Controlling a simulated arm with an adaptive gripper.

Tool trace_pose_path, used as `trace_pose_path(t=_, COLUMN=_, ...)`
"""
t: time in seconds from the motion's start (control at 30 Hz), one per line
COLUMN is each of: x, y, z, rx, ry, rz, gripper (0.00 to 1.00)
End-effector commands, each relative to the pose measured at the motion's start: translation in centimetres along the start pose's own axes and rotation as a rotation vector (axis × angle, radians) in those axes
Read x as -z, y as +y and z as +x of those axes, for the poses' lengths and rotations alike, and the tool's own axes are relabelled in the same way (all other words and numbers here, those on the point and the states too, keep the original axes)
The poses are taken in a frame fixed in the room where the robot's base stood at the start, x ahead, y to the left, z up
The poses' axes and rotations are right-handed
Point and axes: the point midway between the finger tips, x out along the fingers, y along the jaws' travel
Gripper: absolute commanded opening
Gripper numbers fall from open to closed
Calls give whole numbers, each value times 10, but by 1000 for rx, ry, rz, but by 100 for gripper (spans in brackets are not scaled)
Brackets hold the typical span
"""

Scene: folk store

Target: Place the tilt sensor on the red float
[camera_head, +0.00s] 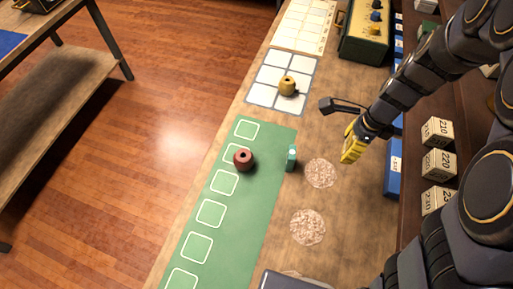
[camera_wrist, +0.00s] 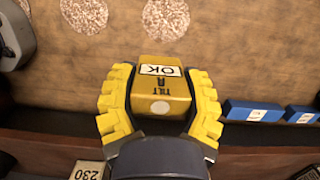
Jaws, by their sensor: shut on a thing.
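The red float (camera_head: 244,159) is a round red piece with a dark hole on top. It sits on the green mat (camera_head: 249,193), near its upper part, between white outlined squares. My gripper (camera_head: 352,148) is over the wooden table, right of the red float and apart from it. In the head view I cannot tell the sensor from the yellow fingers.
A small green-teal block (camera_head: 291,158) stands between the red float and my gripper. A yellow float (camera_head: 288,86) sits on a white grid. Two pale speckled discs (camera_head: 320,173) lie on the table. Numbered white boxes (camera_head: 438,131) and blue boxes (camera_wrist: 252,111) line the right side.

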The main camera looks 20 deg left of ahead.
Motion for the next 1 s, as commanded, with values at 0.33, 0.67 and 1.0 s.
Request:
trace_pose_path(t=0.33, x=-116, y=73, z=-18, rx=-2, ry=7, rz=-13, gripper=17)
trace_pose_path(t=0.67, x=-155, y=132, z=-27, rx=3, ry=4, rz=18, gripper=17)
trace_pose_path(t=1.0, x=-180, y=105, z=-5, rx=2, ry=5, rz=23, gripper=17)
